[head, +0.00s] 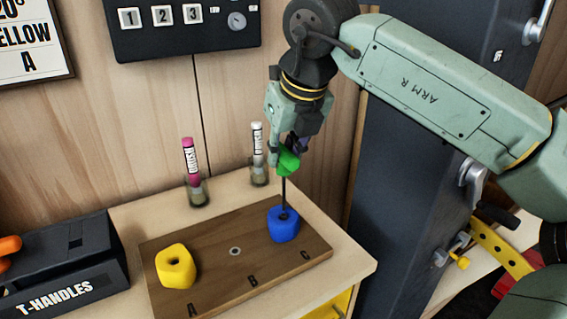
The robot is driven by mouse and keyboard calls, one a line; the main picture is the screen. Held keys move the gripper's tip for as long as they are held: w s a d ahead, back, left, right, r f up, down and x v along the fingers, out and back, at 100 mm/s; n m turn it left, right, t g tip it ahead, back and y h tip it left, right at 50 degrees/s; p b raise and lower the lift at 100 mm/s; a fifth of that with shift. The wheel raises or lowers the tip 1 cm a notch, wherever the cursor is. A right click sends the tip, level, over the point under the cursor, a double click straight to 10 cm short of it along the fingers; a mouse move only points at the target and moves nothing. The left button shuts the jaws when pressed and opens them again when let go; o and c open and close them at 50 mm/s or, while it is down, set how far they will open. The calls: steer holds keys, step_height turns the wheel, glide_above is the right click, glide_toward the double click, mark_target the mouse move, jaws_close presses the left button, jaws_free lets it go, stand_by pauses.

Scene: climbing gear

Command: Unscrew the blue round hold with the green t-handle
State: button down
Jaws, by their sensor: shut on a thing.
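My gripper (287,158) is shut on the green handle of the t-handle (288,162) and points down. The dark shaft of the t-handle runs down from the grip to the blue round hold (284,226). Its tip meets the hole in the top of the hold; how deep it sits is hidden. The blue hold sits on the brown wooden board (216,275) at the spot by the letter C.
A yellow hold (176,267) sits at A, and the spot at B shows a bare bolt hole (235,251). A dark T-HANDLES box (65,268) with an orange handle stands left.

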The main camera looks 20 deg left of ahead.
steer(key=m+t+h+b, duration=0.1)
steer(key=m, duration=0.2)
steer(key=shift+f+b, duration=0.2)
steer(key=shift+b, duration=0.15)
steer(key=m, duration=0.1)
steer(key=m+h, duration=0.1)
steer(key=shift+r+m+p, duration=0.35)
steer(key=shift+m+p, duration=0.05)
steer(key=shift+f+m, duration=0.1)
steer(key=shift+m, duration=0.3)
steer(key=shift+m+t+h+p, duration=0.3)
steer(key=shift+m+h+p, duration=0.2)
steer(key=shift+m, duration=0.4)
steer(key=m+h+p, duration=0.1)
steer(key=m+h, duration=0.1)
steer(key=m, duration=0.3)
steer(key=shift+a+m+p, duration=0.1)
steer(key=shift+m+p, duration=0.2)
steer(key=shift+m, duration=0.1)
steer(key=m+g+h, duration=0.1)
steer(key=m, duration=0.2)
steer(key=shift+h, duration=0.3)
steer(key=c, duration=2)
jaws_free()
jaws_close()
